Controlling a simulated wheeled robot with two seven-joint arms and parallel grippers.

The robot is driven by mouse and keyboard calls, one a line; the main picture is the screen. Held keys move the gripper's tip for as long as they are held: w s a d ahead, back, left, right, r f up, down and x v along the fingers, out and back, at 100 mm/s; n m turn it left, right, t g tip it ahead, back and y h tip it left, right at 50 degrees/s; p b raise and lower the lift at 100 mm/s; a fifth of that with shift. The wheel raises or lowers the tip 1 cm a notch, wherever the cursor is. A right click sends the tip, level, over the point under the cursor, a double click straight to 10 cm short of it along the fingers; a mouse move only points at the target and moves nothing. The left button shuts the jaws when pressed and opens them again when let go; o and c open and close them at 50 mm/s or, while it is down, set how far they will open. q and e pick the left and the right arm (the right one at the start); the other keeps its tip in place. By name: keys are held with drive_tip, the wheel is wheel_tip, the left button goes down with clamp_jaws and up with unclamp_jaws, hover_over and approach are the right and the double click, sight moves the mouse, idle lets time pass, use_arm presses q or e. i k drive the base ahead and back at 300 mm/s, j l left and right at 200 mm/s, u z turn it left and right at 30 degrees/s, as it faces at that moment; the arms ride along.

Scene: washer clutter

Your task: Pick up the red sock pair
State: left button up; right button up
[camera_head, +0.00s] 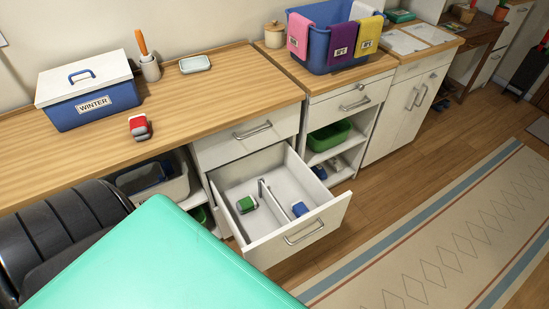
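The red sock pair (140,127) is a small rolled bundle with white and grey parts. It lies on the wooden countertop (215,95), right of the blue WINTER box. Neither of my grippers is in view. Nothing is seen touching the red sock pair.
A white drawer (290,232) below the counter is pulled open. A green sock pair (246,204) and a blue one (300,209) lie on either side of its divider. The WINTER box (90,92) stands at left. A teal surface (160,260) fills the lower left.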

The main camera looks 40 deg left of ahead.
sight(140, 128)
drive_tip(key=u, duration=2.15)
drive_tip(key=j, duration=0.1)
drive_tip(key=i+z, duration=0.05)
